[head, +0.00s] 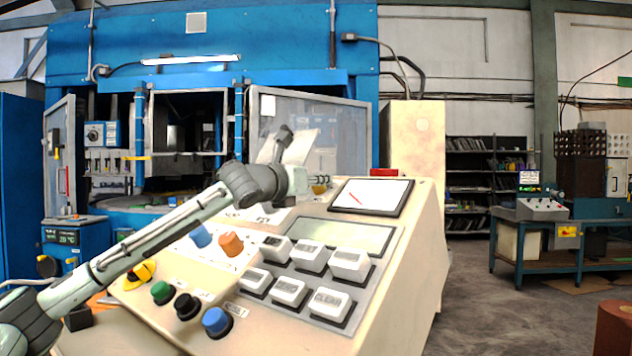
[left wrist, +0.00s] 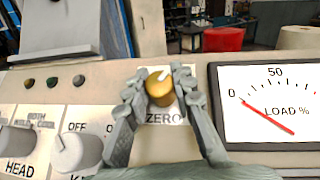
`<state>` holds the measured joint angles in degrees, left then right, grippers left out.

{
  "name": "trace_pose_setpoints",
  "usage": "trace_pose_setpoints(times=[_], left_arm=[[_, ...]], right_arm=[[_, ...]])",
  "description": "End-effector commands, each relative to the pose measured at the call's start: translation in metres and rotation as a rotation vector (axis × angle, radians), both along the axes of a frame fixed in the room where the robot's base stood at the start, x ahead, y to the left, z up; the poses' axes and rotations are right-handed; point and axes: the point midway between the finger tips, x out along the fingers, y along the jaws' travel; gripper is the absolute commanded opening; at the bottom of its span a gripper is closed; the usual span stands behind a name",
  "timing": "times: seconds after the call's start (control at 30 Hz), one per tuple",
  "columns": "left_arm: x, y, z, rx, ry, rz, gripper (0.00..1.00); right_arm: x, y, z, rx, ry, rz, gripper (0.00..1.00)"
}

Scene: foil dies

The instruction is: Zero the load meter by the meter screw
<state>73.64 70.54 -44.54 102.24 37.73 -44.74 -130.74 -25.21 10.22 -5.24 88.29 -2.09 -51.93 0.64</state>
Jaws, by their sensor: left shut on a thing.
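The brass meter screw (left wrist: 160,88), with a white pointer mark tilted to the upper right, sits above the word ZERO on the console in the left wrist view. My left gripper (left wrist: 159,92) is shut on it, one finger on each side. In the head view the left gripper (head: 318,183) is at the console's top, left of the meter. The load meter (left wrist: 268,105) is a white dial marked 0 and 50. Its red needle lies near the 0 mark, its tip seeming slightly below it. The meter also shows in the head view (head: 372,196).
The sloped console (head: 405,255) carries white push buttons (head: 311,255), an orange knob (head: 230,244) and several coloured buttons. In the left wrist view, a HEAD knob (left wrist: 18,142) and another grey knob (left wrist: 78,152) lie left of the screw. A red block (left wrist: 223,39) stands behind.

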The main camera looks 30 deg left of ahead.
Motion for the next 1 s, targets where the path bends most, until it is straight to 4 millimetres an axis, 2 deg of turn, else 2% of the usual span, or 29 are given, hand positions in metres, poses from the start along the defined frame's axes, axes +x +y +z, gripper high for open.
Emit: trace_pose_setpoints(times=[0.6,1.0], left_arm=[[0.0006,-0.0017,0.0002,-0.262,0.015,0.369,0.0],[0.0,0.0,-0.0008,-0.346,0.023,0.493,0.0]], right_arm=[[0.0008,0.0025,0.0002,0.004,-0.003,-0.002,0.4],[0.0038,-0.0004,0.0012,-0.001,-0.006,0.001,0.4]])
